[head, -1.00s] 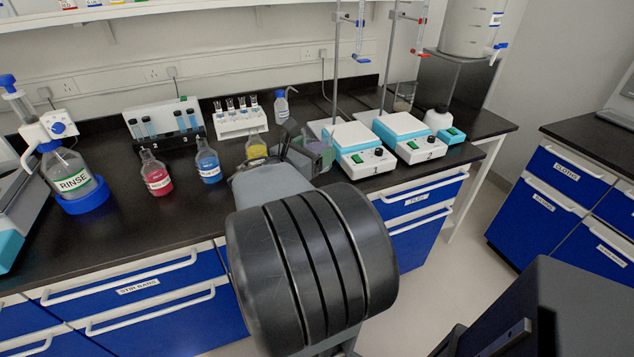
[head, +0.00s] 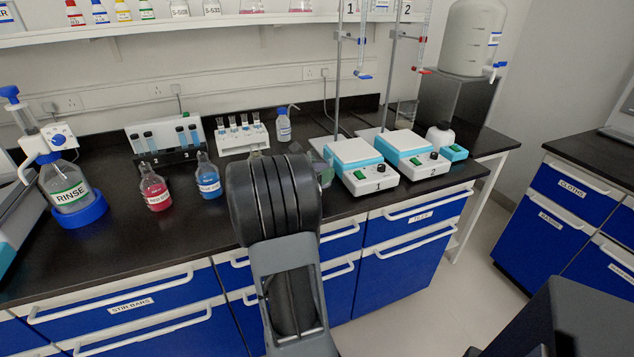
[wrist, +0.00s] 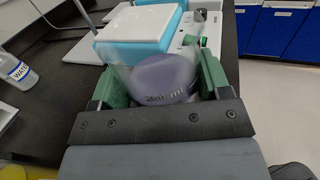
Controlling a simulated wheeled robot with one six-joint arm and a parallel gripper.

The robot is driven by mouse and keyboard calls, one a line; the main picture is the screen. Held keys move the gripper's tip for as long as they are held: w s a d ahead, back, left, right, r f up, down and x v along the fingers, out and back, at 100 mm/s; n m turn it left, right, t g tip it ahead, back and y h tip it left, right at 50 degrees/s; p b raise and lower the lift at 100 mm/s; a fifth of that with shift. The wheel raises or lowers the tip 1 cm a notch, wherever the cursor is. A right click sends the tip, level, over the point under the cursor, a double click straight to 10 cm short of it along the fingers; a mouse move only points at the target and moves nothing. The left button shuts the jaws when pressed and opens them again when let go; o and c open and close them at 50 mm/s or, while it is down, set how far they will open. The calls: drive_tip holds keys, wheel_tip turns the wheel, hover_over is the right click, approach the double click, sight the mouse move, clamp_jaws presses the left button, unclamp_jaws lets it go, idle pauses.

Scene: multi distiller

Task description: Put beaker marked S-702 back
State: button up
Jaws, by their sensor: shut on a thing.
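In the wrist view my gripper (wrist: 163,84) has its green fingers shut on a clear beaker (wrist: 165,72) with a purplish lower part. Print on it seems to read 250 ml; no S-702 mark is legible. The beaker is in front of a blue and white hotplate stirrer (wrist: 140,28). In the head view my own arm hides most of the gripper and beaker. The wall shelf (head: 160,24) at the top holds vessels, with a label like S-533 (head: 212,7) on one. Its right part has a pink-filled vessel (head: 252,6).
Two stirrers, 1 (head: 357,165) and 2 (head: 411,154), with tall stands are on the right of the black bench. A red bottle (head: 155,190), a blue bottle (head: 208,180), a rack (head: 242,136) and a wash bottle (head: 283,126) stand left and behind.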

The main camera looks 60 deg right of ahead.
drive_tip(key=shift+w+d+f, duration=0.35)
drive_tip(key=shift+w+f, duration=0.1)
drive_tip(key=shift+f, duration=0.2)
drive_tip(key=shift+f+b, duration=0.35)
drive_tip(key=shift+f, duration=1.2)
drive_tip(key=shift+f, duration=0.15)
drive_tip(key=o, duration=1.1)
drive_tip(key=shift+c, duration=0.2)
